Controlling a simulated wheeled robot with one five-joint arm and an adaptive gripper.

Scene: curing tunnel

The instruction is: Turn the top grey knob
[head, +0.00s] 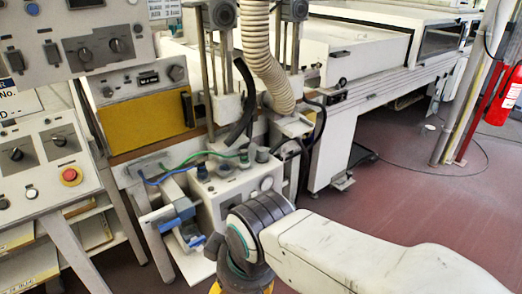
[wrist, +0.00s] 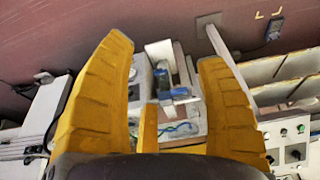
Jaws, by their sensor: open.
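Several knobs show in the head view, and I cannot tell which is the top grey knob. A grey knob (head: 176,73) sits on the panel above the yellow cover. Dark knobs (head: 116,45) sit on the upper left panel, and more (head: 59,140) on the lower left panel. Short grey-blue knobs or fittings (head: 202,172) stand on the small white box (head: 236,196). My gripper (wrist: 164,50) has yellow fingers spread wide with nothing between them; the white housing with a blue part (wrist: 174,95) shows beyond the gap. In the head view the fingers are mostly hidden behind my wrist.
A red stop button (head: 70,175) is on the lower left panel. A corrugated hose (head: 262,60) hangs above the white box. Blue and green cables run across it. A long white machine (head: 365,45) stands behind. Reddish floor (head: 400,190) is open on the right.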

